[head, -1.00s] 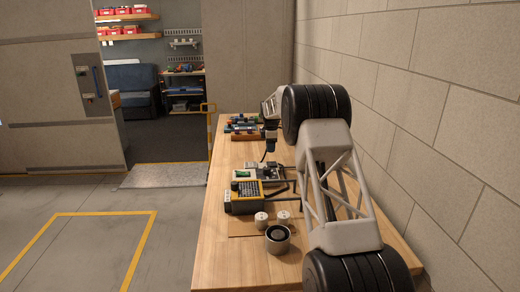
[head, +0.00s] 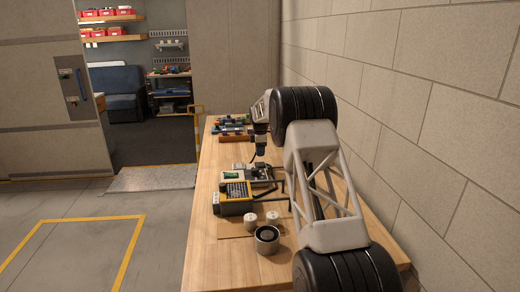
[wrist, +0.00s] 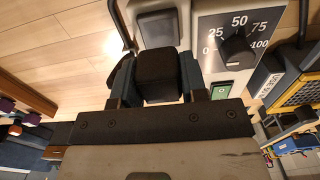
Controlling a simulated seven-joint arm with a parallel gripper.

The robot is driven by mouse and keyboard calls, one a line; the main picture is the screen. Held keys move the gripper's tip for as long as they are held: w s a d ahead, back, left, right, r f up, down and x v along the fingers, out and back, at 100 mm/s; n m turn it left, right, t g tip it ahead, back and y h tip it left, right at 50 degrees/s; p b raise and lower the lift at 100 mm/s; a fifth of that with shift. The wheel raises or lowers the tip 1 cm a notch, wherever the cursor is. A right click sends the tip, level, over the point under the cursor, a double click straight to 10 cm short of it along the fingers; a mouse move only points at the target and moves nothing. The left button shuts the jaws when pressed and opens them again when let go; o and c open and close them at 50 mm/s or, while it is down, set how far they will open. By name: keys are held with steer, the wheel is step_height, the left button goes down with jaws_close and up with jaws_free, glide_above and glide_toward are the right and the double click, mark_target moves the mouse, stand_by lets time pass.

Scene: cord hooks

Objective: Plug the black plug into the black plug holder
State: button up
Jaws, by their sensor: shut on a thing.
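In the wrist view, my gripper (wrist: 158,78) is shut on the black plug (wrist: 158,70), a dark block between the two fingers. Just past the plug is a dark block with a grey face (wrist: 158,29), in a light frame; I cannot tell for sure whether it is the black plug holder. The plug overlaps its near edge in the picture, and contact cannot be judged. In the head view, my gripper (head: 261,145) hangs over the bench behind the devices. A dark cord shows below it, and the plug itself is too small to make out.
A panel with a 0–100 dial (wrist: 237,47) and a green switch (wrist: 221,90) is right of the plug. On the wooden bench (head: 208,215) stand a yellow-black device (head: 236,198), two white pieces (head: 250,220) and a round metal cup (head: 266,240). A wall stands at the right.

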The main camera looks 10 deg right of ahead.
mark_target(260, 164)
steer(key=shift+f, duration=2)
steer(key=shift+f, duration=0.55)
stand_by(1.5)
steer(key=o, duration=1.3)
steer(key=shift+r, duration=3.85)
steer(key=shift+s+r, duration=0.1)
steer(key=shift+r, duration=0.05)
